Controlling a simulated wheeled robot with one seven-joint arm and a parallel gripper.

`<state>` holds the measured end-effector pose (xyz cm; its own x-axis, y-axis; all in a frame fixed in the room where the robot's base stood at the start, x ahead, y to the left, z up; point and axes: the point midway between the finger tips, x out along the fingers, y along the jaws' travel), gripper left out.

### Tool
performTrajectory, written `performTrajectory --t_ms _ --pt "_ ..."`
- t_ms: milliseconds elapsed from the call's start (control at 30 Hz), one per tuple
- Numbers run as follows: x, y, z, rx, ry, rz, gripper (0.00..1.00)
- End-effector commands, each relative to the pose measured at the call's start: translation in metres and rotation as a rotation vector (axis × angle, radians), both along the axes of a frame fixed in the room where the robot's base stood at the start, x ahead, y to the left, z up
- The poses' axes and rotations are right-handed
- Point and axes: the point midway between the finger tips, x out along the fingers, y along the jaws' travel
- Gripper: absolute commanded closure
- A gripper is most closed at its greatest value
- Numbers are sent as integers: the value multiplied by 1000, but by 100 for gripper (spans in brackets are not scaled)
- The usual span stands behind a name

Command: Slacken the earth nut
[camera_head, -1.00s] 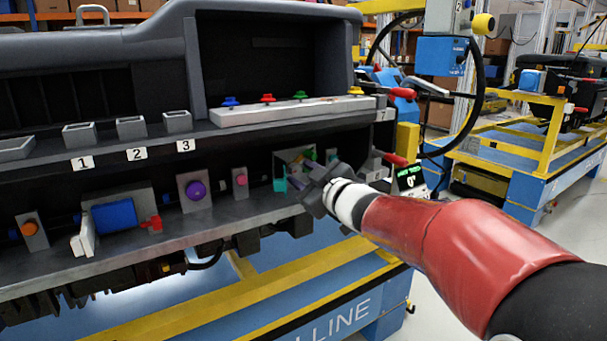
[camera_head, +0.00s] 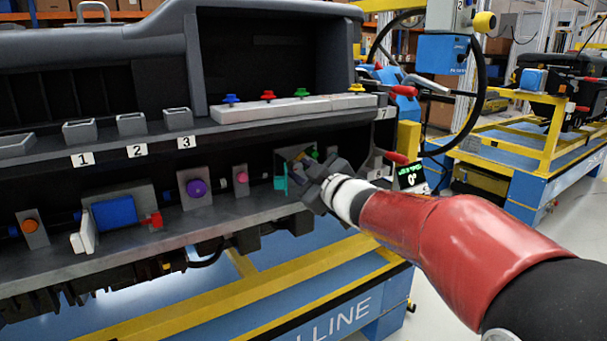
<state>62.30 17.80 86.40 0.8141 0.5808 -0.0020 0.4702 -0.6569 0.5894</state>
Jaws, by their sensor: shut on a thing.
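My gripper (camera_head: 308,166) is at the right end of the dashboard's lower shelf, in front of a grey bracket (camera_head: 283,158). Its jaws are shut on a small part there, mostly hidden by the fingers. I cannot make out the earth nut for certain. A small green part (camera_head: 314,154) shows just behind the fingers, and a teal part (camera_head: 280,176) stands at their left.
Left along the shelf are a pink knob (camera_head: 242,178), a purple knob (camera_head: 196,187), a blue block (camera_head: 114,212) and an orange knob (camera_head: 29,226). A red-handled lever (camera_head: 396,157) is close right of my gripper. Coloured knobs sit on a pale strip (camera_head: 290,110) above.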

Motion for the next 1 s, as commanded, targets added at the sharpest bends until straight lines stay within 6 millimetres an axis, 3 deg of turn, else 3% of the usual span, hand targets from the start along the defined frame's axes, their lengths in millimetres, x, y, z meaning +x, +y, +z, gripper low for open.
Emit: performTrajectory --t_ms 1000 --pt "0 0 -2 -751 -506 -1 97"
